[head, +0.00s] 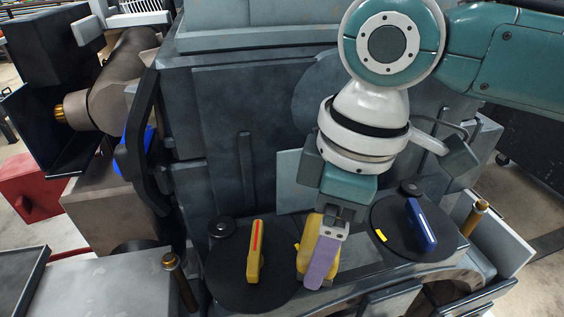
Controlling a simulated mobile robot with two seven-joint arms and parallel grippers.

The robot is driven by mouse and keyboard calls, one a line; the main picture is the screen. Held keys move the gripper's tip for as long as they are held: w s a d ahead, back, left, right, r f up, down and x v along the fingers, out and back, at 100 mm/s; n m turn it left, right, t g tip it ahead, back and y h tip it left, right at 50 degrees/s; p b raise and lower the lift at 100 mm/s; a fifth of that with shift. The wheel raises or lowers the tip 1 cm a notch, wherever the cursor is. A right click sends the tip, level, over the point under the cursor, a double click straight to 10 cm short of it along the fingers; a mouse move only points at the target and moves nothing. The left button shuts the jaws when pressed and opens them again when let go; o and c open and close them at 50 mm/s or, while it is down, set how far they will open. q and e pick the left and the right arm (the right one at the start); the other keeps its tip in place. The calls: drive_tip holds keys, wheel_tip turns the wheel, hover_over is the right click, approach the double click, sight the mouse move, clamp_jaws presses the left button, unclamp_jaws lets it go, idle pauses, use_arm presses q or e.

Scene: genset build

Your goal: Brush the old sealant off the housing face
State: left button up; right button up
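My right gripper (335,226) hangs in front of the big blue-grey machine block. It appears shut on the top end of a purple-and-yellow tool (321,268), which points down toward the ledge. The fingertips are partly hidden, and I cannot tell if the tool touches the ledge. The block's large flat front (235,100) stands upright behind; I cannot tell which surface is the housing face, and no sealant is clearly visible. A yellow tool with a red stripe (255,252) lies on the left black disc (225,285). My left gripper is out of view.
A blue tool (420,224) lies on the right black disc (385,208), near a small yellow piece (380,235). Bronze-topped posts stand at left (169,261) and right (480,208). A grey tabletop (100,285) is at lower left, a red box (32,184) farther left.

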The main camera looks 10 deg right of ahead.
drive_tip(key=shift+d+r+p, duration=0.2)
drive_tip(key=shift+d+p, duration=0.25)
drive_tip(key=shift+d, duration=0.25)
drive_tip(key=shift+d+f+p, duration=0.15)
drive_tip(key=shift+d+p, duration=0.4)
drive_tip(key=shift+d, duration=0.75)
drive_tip(key=shift+f+p, duration=0.1)
drive_tip(key=shift+p, duration=0.2)
drive_tip(key=shift+a+p, duration=0.3)
drive_tip(key=shift+a, duration=0.45)
drive_tip(key=shift+a+p, duration=0.35)
drive_tip(key=shift+a, duration=1)
drive_tip(key=shift+r, duration=0.2)
